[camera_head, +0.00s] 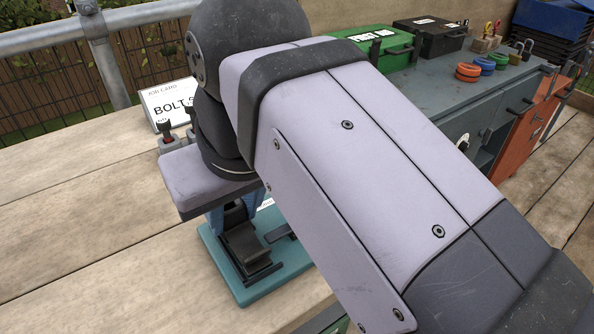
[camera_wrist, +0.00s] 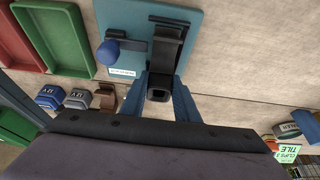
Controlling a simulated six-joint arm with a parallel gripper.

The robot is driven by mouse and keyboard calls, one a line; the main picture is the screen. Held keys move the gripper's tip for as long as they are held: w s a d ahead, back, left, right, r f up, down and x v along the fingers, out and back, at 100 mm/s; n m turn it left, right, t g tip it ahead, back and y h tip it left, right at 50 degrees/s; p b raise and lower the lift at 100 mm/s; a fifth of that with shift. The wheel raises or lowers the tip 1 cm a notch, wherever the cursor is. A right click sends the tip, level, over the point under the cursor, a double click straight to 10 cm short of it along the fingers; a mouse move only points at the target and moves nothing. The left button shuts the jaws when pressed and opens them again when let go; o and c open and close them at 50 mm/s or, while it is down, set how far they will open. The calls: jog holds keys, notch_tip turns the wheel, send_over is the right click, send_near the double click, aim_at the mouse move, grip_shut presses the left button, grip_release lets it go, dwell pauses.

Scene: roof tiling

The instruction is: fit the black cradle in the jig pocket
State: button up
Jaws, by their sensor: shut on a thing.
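The black cradle (camera_wrist: 160,82) is between the blue fingers of my gripper (camera_wrist: 160,104) in the wrist view. The gripper is shut on it at its near end, where a square opening shows. The teal jig (camera_wrist: 130,22) lies just beyond, with a blue knob (camera_wrist: 108,52) and a white label. Black parts extend from the cradle over the jig. In the head view, my gripper (camera_head: 234,214) is low over the left side of the jig (camera_head: 293,262), with black parts (camera_head: 246,246) below and in front. The pocket is largely hidden; I cannot tell whether the cradle is seated.
A red tray (camera_wrist: 15,45) and a green tray (camera_wrist: 55,35) lie left of the jig in the wrist view. Blue and grey batteries (camera_wrist: 48,96) stand nearby. A job card (camera_head: 168,101) stands behind my wrist. Bare wooden bench (camera_head: 80,215) is clear at left.

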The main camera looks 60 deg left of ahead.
jog(key=o, duration=1.2)
jog(key=shift+r, duration=0.2)
jog(key=shift+r+p, duration=3.35)
jog(key=shift+p, duration=0.55)
